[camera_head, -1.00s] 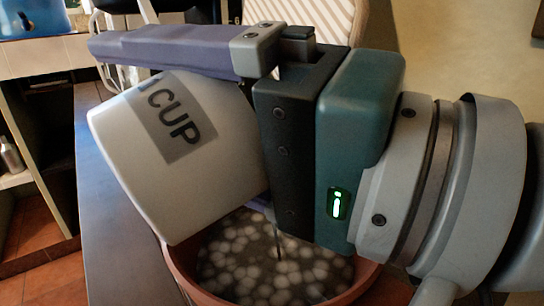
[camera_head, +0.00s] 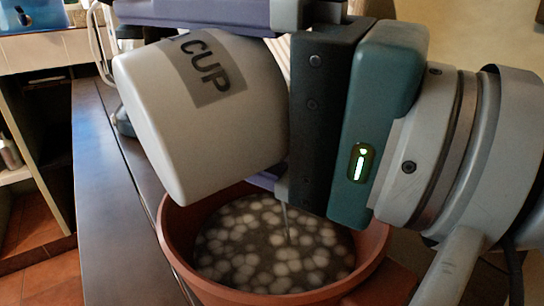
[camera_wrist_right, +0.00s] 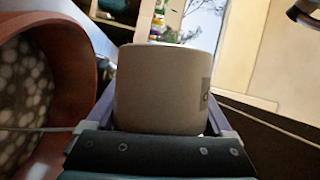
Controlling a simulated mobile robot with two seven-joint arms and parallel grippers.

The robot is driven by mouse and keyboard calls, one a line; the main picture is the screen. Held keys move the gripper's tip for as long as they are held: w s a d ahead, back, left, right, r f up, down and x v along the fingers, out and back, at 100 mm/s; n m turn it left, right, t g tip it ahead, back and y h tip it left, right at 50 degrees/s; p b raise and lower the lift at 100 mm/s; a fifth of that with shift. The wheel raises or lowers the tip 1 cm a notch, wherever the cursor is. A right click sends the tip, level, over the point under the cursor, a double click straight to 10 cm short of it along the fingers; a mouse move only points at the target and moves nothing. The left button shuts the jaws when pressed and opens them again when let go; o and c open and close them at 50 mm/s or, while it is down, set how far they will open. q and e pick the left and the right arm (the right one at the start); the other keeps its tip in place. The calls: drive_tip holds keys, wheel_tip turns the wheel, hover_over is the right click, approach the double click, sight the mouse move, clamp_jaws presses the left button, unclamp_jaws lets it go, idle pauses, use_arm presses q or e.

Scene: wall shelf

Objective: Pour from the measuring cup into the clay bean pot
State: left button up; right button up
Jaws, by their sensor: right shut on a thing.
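The white measuring cup (camera_head: 190,135), with a grey label reading "CUP", is tilted above the clay bean pot's left side. The inside of the cup is hidden. My right gripper (camera_head: 205,95) is shut on the cup, one purple finger above it and the other mostly hidden below. The right wrist view shows the cup (camera_wrist_right: 163,92) between both fingers. The reddish clay bean pot (camera_head: 175,235) stands below, holding dark content with several pale round pieces. It also shows in the right wrist view (camera_wrist_right: 82,70). A thin stream drops from beneath the gripper into the pot. My left gripper is not seen.
The pot stands on a dark wooden surface (camera_head: 115,230), which is bare to the pot's left. A shelf unit (camera_head: 30,150) stands at the far left, with a blue container (camera_head: 30,18) on the counter above.

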drive_tip(key=shift+w+d+r+m, duration=0.1)
drive_tip(key=shift+d+m, duration=0.05)
drive_tip(key=shift+m, duration=0.35)
